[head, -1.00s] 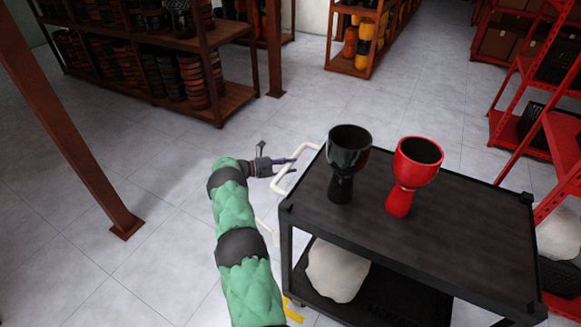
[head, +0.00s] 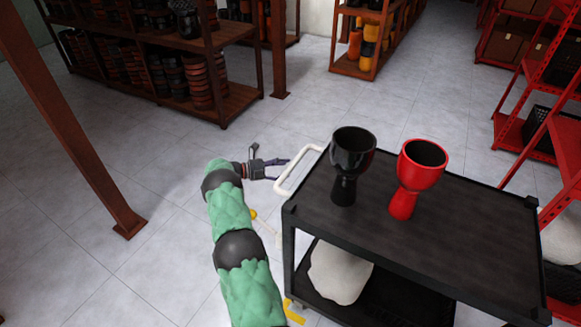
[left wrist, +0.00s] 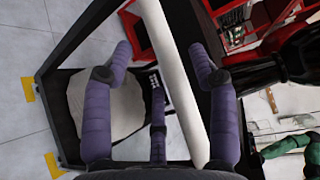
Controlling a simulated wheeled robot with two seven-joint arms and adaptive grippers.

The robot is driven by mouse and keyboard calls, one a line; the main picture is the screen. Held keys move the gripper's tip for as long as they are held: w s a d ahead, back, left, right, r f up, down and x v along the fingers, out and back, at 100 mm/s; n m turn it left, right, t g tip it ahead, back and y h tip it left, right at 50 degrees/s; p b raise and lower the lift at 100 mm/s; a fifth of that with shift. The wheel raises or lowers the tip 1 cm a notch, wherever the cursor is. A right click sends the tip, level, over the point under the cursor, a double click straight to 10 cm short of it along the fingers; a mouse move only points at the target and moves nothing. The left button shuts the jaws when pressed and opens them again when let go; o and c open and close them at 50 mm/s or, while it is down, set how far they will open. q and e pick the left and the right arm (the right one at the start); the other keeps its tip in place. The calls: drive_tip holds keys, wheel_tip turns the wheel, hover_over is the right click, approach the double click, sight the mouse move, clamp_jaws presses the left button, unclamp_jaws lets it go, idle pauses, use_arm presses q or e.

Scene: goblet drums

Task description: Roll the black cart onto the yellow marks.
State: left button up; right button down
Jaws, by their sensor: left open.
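The black two-tier cart (head: 440,235) stands at the right in the head view, with a white handle (head: 297,170) on its left end. A black goblet drum (head: 350,160) and a red goblet drum (head: 415,175) stand upright on its top. My left gripper (head: 285,168) is open beside the handle, fingers pointing at it. In the left wrist view the white handle (left wrist: 175,85) crosses the picture between and beyond the open fingers. Yellow marks show on the floor near the cart's left end (head: 293,312) and in the left wrist view (left wrist: 53,165). My right gripper is not visible.
A pale sack-like object (head: 340,272) lies on the cart's lower shelf. Brown racks with drums (head: 225,105) stand behind, and a red rack (head: 530,125) is at the right. A brown post (head: 85,160) stands at left.

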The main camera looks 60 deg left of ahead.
use_arm(q)
drive_tip(key=v, duration=0.7)
drive_tip(key=shift+s, duration=0.35)
drive_tip(key=shift+a+r, duration=0.1)
